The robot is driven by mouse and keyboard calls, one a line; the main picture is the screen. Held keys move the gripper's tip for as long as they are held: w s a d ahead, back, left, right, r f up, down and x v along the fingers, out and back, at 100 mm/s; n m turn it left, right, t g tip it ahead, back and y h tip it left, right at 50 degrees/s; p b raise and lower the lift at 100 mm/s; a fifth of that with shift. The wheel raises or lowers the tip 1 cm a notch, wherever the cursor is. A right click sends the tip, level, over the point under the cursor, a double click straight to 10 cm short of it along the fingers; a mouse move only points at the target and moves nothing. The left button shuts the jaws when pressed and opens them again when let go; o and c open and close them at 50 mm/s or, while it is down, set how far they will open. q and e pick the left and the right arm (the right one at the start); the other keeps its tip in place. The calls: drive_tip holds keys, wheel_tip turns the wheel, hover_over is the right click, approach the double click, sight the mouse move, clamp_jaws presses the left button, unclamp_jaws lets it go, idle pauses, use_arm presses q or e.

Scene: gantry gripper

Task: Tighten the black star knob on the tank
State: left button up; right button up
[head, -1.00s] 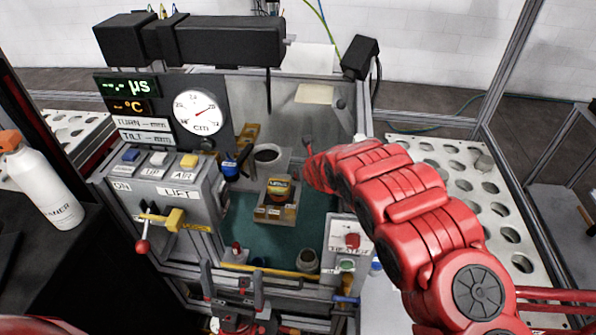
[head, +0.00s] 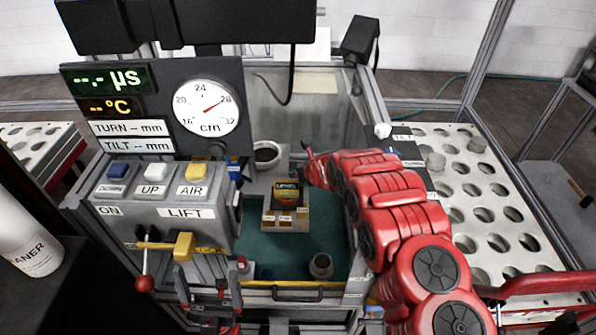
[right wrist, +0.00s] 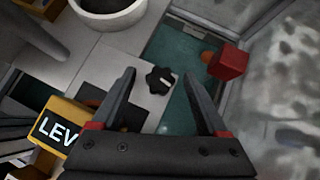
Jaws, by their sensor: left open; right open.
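The black star knob (right wrist: 160,80) with a pale bar on top shows in the right wrist view, on a light grey plate beside teal liquid. My right gripper (right wrist: 158,75) is open, with a fingertip on either side of the knob in the picture; I cannot tell their height above it, and no contact shows. In the head view my right arm reaches into the tank (head: 245,250) from the right, and I cannot make out the knob there. My left gripper (head: 209,285) is open and empty at the front of the tank, below the lift panel.
A red block (right wrist: 228,62) stands right of the knob, and a yellow labelled block (right wrist: 65,122) lies to its left. A white cup (right wrist: 108,10) is behind. In the head view, a lift panel (head: 160,215) stands left and a perforated tray (head: 470,210) right.

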clamp_jaws()
idle(0.3)
drive_tip(key=shift+a+m+h+b, duration=0.15)
drive_tip(key=shift+m+h+b, duration=0.25)
drive_tip(key=shift+m+b, duration=0.2)
drive_tip(key=m+h, duration=0.1)
drive_tip(key=m+h+b, duration=0.2)
drive_tip(key=m, duration=0.1)
drive_tip(key=shift+a+f+t, duration=0.15)
drive_tip(key=shift+a+t, duration=0.1)
drive_tip(key=shift+t, duration=0.05)
drive_tip(key=m+h+b, duration=0.2)
drive_tip(key=m+b, duration=0.1)
drive_tip(key=b, duration=0.1)
drive_tip(key=shift+h+b, duration=0.3)
drive_tip(key=shift+b, duration=0.1)
drive_tip(key=shift+m+g+b, duration=0.4)
drive_tip(key=shift+b, duration=0.5)
drive_tip(key=shift+r+h+b, duration=0.2)
drive_tip(key=shift+h+b, duration=0.1)
drive_tip(key=shift+b, duration=0.05)
